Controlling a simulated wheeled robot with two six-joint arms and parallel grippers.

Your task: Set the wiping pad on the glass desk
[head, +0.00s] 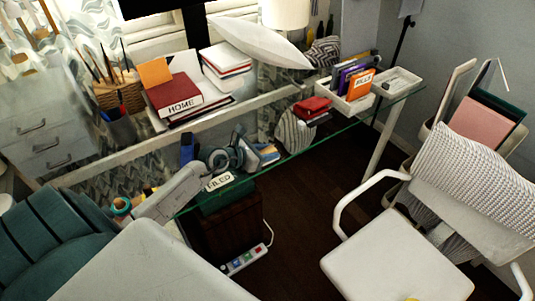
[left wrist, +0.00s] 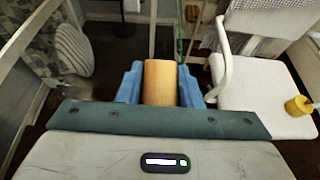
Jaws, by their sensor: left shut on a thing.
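In the left wrist view, my left gripper (left wrist: 161,88) is shut on a tan, rounded block (left wrist: 162,82) that I take for the wiping pad. Its blue fingers press on both sides. In the head view, the gripper (head: 263,154) appears small near the front of the glass desk (head: 335,135), and the pad is only a small tan patch. The desk has a clear top with a green front edge. I cannot tell whether the pad touches the glass. My right gripper is not in view.
Headphones (head: 225,158) are close to the left gripper. Books (head: 175,95) and a basket (head: 120,92) stand at the back left. A white tray (head: 345,95) and a red stack (head: 312,107) are toward the right. A white chair (head: 395,245) stands in front. Bare glass shows mid-right.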

